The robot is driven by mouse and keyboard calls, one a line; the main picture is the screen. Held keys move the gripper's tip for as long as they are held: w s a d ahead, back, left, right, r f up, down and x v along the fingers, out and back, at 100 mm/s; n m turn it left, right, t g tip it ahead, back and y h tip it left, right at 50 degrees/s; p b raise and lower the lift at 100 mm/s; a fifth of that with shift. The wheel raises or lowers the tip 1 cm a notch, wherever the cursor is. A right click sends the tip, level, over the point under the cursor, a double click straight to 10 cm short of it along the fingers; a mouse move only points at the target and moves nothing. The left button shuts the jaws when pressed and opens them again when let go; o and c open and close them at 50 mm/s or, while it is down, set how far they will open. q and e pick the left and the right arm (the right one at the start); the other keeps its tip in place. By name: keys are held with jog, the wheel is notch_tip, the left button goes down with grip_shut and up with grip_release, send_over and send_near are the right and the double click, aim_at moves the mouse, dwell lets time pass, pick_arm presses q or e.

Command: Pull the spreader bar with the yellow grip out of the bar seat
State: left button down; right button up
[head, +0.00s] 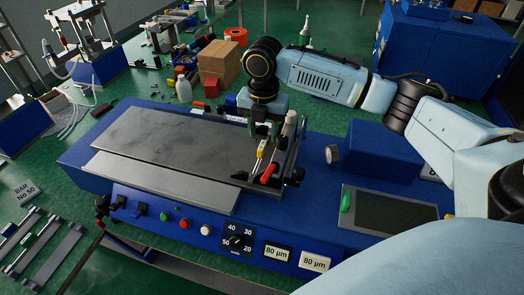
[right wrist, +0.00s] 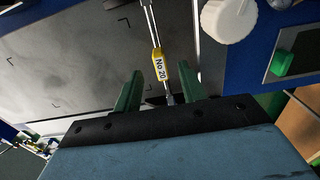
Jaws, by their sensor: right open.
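The yellow grip (head: 262,148) of the spreader bar shows at the right end of the press's grey plate, just below my right gripper (head: 264,129). In the right wrist view the yellow grip (right wrist: 160,68) reads "No 20", and a thin metal bar runs through it. My right gripper (right wrist: 160,92) is open there, with its green fingers on either side of the bar line and a gap to each side of the grip. I cannot tell how deep the bar sits in its seat, as the seat is partly hidden. My left gripper is not in view.
A red-ended handle (head: 269,173) and black-and-metal brackets stand close to the grip. A rack of bars (head: 38,245) lies at lower left by a "BAR No 50" sign (head: 26,192). The grey plate (head: 165,140) is clear.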

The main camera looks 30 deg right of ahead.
aim_at(263, 143)
notch_tip(263, 143, down, 5)
jog(key=shift+f, duration=0.1)
dwell(0.3)
grip_shut()
